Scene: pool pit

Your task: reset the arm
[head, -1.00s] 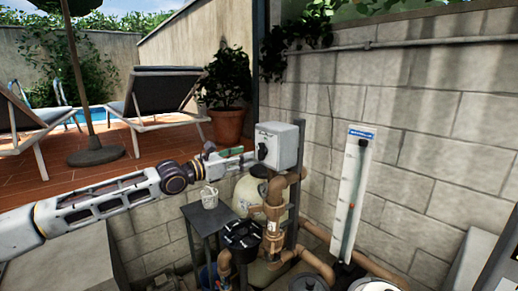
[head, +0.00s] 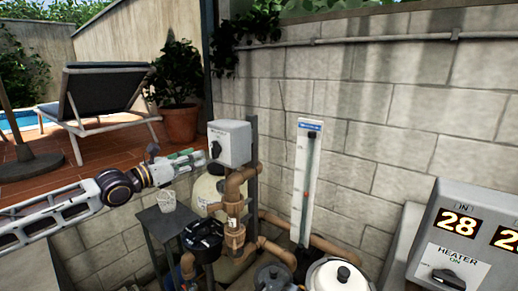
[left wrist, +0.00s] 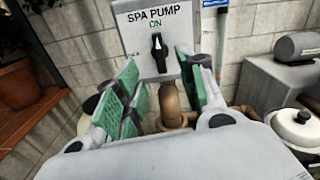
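My left gripper (head: 193,158) reaches in from the left in the head view, close to the grey spa pump box (head: 230,143). In the left wrist view my left gripper (left wrist: 168,98) has its green-padded fingers apart with nothing between them. The spa pump box (left wrist: 158,40) is ahead of the fingers there, reading "SPA PUMP ON", with its black knob (left wrist: 159,52) pointing up. The knob also shows in the head view (head: 215,149). The fingers look apart from the knob. My right gripper is not in view.
A grey heater box (head: 462,245) with lit red numbers stands at the right. Brown pipes (head: 235,210), a dark side table (head: 165,222) with a white cup (head: 166,200), and a white gauge board (head: 305,180) surround the box. A block wall (head: 400,110) closes the back.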

